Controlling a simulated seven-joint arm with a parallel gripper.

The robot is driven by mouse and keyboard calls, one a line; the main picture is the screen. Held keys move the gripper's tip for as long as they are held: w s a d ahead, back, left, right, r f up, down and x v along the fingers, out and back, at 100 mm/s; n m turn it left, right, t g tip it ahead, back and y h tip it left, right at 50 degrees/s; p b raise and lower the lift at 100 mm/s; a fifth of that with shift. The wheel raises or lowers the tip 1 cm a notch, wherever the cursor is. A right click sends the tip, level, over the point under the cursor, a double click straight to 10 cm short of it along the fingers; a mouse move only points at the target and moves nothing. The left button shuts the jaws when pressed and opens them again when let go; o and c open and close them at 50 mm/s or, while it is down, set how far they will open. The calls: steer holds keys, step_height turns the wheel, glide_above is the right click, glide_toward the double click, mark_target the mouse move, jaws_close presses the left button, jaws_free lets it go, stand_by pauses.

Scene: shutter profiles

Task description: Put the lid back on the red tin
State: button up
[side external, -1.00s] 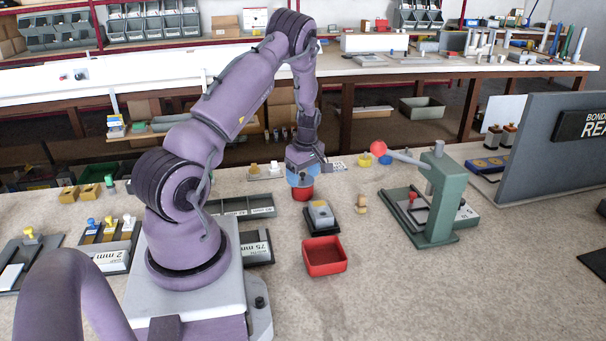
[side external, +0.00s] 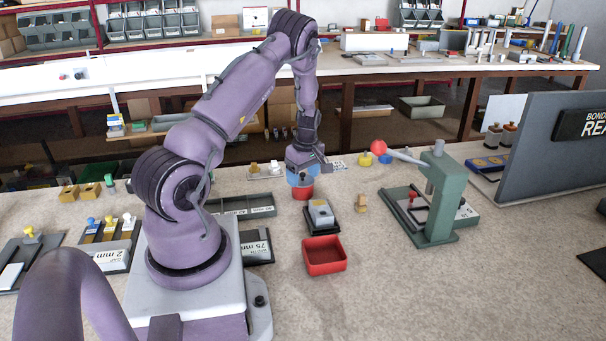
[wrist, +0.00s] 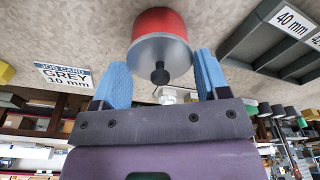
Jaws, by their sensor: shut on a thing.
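The red tin (side external: 302,194) stands on the bench below my gripper; it also shows at the top of the wrist view (wrist: 158,20). The round grey lid (wrist: 160,52) with a black knob is at the tin's mouth, roughly in line with it. I cannot tell whether it rests fully on the tin or sits slightly above. My gripper (wrist: 162,68) points down with its blue fingers on either side of the lid, shut on it. In the side view my gripper (side external: 301,178) partly hides the lid.
A dark tray with a grey block (side external: 320,213) and an open red bin (side external: 325,256) are nearby in front. Grey compartment trays (side external: 247,206) lie left.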

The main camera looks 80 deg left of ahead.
steer(key=o, duration=1)
steer(key=shift+r, duration=0.15)
steer(key=shift+r, duration=3.35)
jaws_close()
steer(key=shift+f, duration=0.15)
